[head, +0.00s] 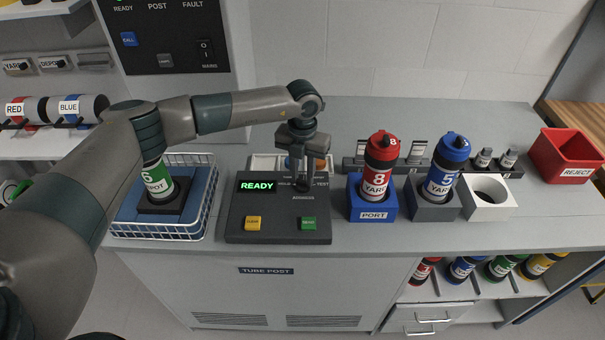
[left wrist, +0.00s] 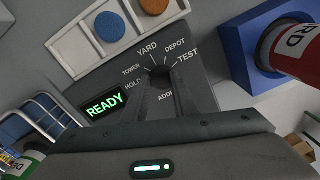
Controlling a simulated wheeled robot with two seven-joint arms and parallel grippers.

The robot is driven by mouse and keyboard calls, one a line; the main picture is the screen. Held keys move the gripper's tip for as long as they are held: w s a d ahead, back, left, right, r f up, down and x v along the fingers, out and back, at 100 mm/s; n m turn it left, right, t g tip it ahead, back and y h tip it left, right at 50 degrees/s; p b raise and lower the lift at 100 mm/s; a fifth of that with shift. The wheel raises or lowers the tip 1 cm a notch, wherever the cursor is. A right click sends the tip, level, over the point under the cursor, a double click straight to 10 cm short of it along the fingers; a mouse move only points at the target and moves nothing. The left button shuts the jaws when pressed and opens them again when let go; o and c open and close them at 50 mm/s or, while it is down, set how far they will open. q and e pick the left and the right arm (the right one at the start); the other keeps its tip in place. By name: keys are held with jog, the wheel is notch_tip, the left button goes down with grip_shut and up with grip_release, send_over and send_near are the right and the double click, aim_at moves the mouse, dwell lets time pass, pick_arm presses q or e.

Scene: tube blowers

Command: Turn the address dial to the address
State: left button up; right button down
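The address dial (left wrist: 160,73) is a small dark knob on the grey console (head: 240,218), ringed by the words HOLD, TOWER, YARD, DEPOT and TEST. My left gripper (head: 303,183) points down at the dial. In the left wrist view its two fingertips (left wrist: 163,80) are at the knob and cover much of it. I cannot tell whether they are closed on it, nor which word the dial points at. The display (head: 257,186) reads READY in green. A red tube (head: 378,170) marked 8 YARD stands upright in the blue PORT block (head: 374,215). My right gripper is out of view.
A blue tube (head: 444,170) marked 5 stands right of the port, beside an empty white holder (head: 500,209). A wire basket (head: 203,225) holds a green tube (head: 157,178). A red REJECT bin (head: 565,157) stands far right.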

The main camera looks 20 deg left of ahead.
pick_arm(q)
jog(key=shift+c, duration=1.3)
